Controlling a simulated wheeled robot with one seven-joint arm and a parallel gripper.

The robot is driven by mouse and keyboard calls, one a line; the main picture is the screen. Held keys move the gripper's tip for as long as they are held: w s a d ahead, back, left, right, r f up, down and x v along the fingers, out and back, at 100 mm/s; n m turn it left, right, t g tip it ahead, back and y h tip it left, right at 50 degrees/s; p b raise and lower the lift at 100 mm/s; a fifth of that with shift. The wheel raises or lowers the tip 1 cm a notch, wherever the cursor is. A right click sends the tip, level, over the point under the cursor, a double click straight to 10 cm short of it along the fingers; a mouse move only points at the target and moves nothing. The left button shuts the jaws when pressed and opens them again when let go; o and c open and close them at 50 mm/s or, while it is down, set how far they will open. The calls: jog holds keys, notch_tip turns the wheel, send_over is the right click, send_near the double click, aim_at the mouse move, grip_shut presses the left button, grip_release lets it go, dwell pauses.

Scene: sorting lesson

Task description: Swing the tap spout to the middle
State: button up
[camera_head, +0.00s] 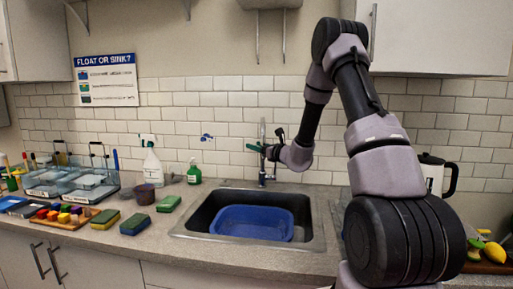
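The silver tap (262,178) stands behind the sink, its upright body rising in front of the tiled wall. The direction of its spout is hard to make out at this size. My gripper (257,147) is at the upper part of the tap, reaching in from the right, and partly covers it. Green-tipped finger parts show at the tap, but I cannot tell whether they touch it or how far apart they are. The dark sink (190,222) lies below and holds a blue basin (250,224).
Left of the sink are sponges (168,203), a dark cup (144,194), a white spray bottle (152,165) and a green bottle (194,173). Clear bins (92,192) stand farther left. A white kettle (434,175) and a lemon (495,252) are at right.

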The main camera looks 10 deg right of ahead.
jog(key=shift+s, duration=0.1)
jog(key=v, duration=1)
jog(key=shift+s+d, duration=0.15)
jog(key=shift+s, duration=0.15)
jog(key=shift+f, duration=0.1)
jog(key=c, duration=0.4)
jog(key=shift+w+d, duration=0.15)
jog(key=shift+d, duration=0.05)
jog(key=c, duration=0.5)
jog(key=d+n+y, duration=0.1)
jog(key=w+d+n+g+y, duration=0.1)
jog(key=d+y, duration=0.1)
jog(key=d+r+n+g+y, duration=0.1)
jog(key=y, duration=0.1)
jog(key=shift+w+d, duration=0.15)
jog(key=shift+d, duration=0.05)
grip_shut()
jog(key=s+d+f+n+g+y, duration=0.2)
jog(key=s+d+n+g+y, duration=0.15)
jog(key=d+g, duration=0.35)
jog(key=w+x, duration=0.1)
jog(key=x, duration=1.1)
jog(key=shift+w+f+n+t, duration=0.2)
jog(key=shift+f+n+t, duration=0.15)
jog(key=shift+n+t, duration=0.1)
